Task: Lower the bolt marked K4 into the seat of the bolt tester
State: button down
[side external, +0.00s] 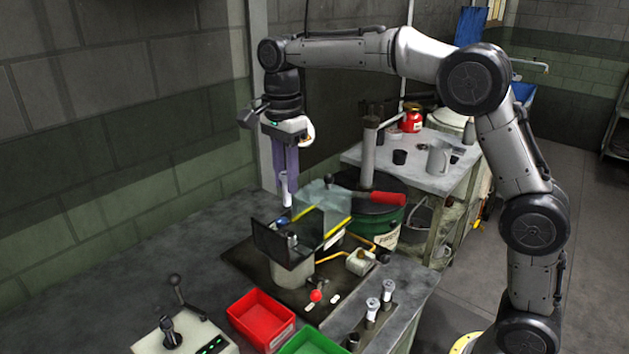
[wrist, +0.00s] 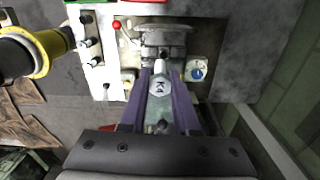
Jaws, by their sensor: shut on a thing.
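My gripper (side external: 287,170) has purple fingers pointing down and is shut on a light grey bolt (side external: 286,192). In the wrist view the bolt's hexagonal head (wrist: 160,86) shows a K4-like mark between my gripper's fingers (wrist: 160,78). The bolt hangs about upright above the bench. The bolt tester (side external: 292,274) is a grey round block with dark and clear guard panels around its top. A small metal cylinder (side external: 292,240) shows inside the guard, below the bolt. The tester also shows in the wrist view (wrist: 165,38). The seat's opening is not clearly seen.
Two bolts (side external: 387,290) stand in a rack at the bench front right. A red bin (side external: 262,318) and a green bin (side external: 312,343) sit at the front. A control box with a lever (side external: 172,335) stands front left. The bench's left part is clear.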

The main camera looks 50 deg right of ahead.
aim_at(289, 204)
jog(key=shift+w+d+f, duration=0.15)
jog(key=shift+d+f, duration=0.1)
jog(key=shift+f, duration=1)
jog(key=shift+w+d+f, duration=0.1)
jog(key=shift+d+f, duration=0.1)
jog(key=shift+f, duration=1)
jog(key=shift+w+d+f, duration=0.15)
jog(key=shift+d+f, duration=0.1)
jog(key=shift+f, duration=1)
notch_tip(289, 204, down, 7)
dwell(1.5)
jog(key=c, duration=0.6)
grip_release()
jog(key=shift+o, duration=0.2)
jog(key=shift+r, duration=0.1)
notch_tip(289, 204, up, 14)
